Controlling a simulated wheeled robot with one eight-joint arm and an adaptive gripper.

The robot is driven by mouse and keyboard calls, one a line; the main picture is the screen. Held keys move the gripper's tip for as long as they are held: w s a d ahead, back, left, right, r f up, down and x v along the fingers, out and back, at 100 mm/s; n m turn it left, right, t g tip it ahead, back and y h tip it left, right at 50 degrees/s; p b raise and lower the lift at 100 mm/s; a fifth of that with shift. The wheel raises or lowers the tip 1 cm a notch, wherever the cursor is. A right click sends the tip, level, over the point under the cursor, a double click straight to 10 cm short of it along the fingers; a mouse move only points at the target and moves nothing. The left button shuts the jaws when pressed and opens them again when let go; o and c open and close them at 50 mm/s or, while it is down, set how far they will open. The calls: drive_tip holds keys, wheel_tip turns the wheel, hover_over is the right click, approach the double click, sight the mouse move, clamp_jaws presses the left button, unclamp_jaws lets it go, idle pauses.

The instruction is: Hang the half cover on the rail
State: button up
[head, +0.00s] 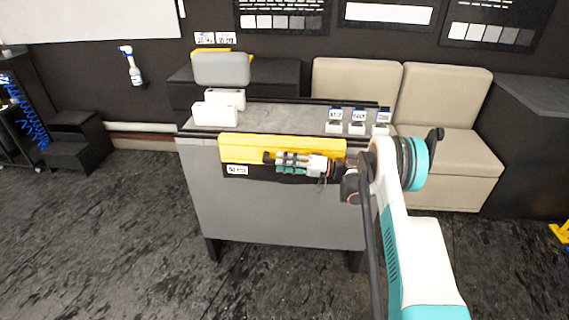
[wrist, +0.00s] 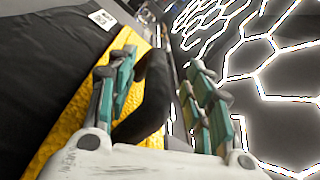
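A yellow band (head: 238,148) with a small white label (head: 237,170) below it is at the front edge of the grey table; I take it to be part of the half cover, but cannot read the label. In the wrist view, the yellow band (wrist: 62,135) borders dark material (wrist: 50,70), and a black handle (wrist: 152,95) stands out from it. My gripper (head: 280,162) is in front of the band. Its fingers (wrist: 160,68) are apart on either side of the handle, with a gap at the right finger. A dark rail (head: 200,134) runs along the table's front edge.
The grey table (head: 280,215) carries white blocks (head: 215,112) and small labelled boxes (head: 357,122). Beige seats (head: 450,150) stand at the right. A black step stool (head: 75,140) is at the left. The floor in front is clear.

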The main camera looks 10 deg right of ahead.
drive_tip(key=v, duration=1.2)
drive_tip(key=shift+w, duration=0.1)
idle(0.4)
